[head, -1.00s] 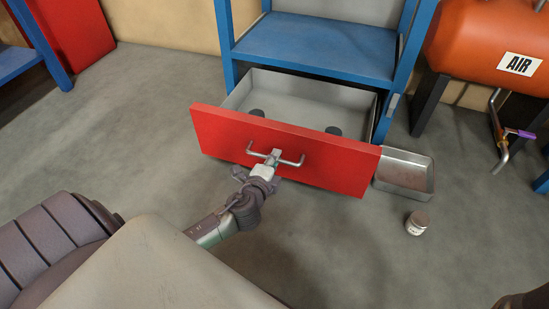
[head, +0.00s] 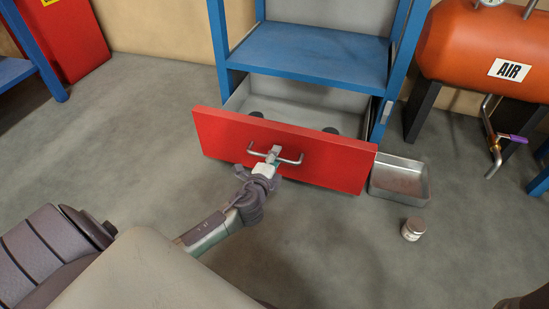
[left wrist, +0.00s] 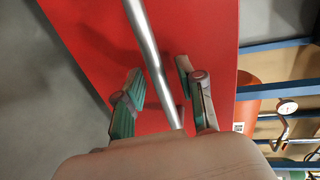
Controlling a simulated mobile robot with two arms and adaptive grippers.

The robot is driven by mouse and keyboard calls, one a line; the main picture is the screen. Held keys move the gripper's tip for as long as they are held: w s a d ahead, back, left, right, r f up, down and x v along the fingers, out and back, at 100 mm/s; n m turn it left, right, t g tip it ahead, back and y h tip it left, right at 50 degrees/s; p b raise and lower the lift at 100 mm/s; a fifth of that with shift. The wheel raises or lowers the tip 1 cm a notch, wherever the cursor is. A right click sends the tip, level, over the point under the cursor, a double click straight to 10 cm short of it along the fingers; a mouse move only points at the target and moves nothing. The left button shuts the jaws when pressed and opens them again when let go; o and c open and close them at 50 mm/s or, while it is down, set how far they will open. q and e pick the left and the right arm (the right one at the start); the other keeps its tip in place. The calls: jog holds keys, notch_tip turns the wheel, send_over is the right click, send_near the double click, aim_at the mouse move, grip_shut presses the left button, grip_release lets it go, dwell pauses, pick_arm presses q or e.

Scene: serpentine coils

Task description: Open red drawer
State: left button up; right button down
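The red drawer (head: 225,132) stands pulled partly out below the blue shelf, its grey inside showing from above. Its metal bar handle (head: 291,161) is on the front face. My left gripper (head: 271,158) is at the middle of the handle. In the left wrist view the handle bar (left wrist: 146,40) passes between the fingers of my left gripper (left wrist: 160,76). The fingers stand apart, with gaps to the bar, in front of the red drawer face (left wrist: 205,25). My right gripper is not in view.
The blue shelf unit (head: 310,55) stands above the drawer. A metal tray (head: 400,193) lies on the floor close to the drawer's right end, with a small jar (head: 413,229) nearer me. An orange air tank (head: 475,50) stands at the right. The floor left of the drawer is clear.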

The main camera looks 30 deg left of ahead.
pick_arm(q)
jog(key=shift+s, duration=0.1)
jog(key=v, duration=1.2)
jog(key=shift+a, duration=0.1)
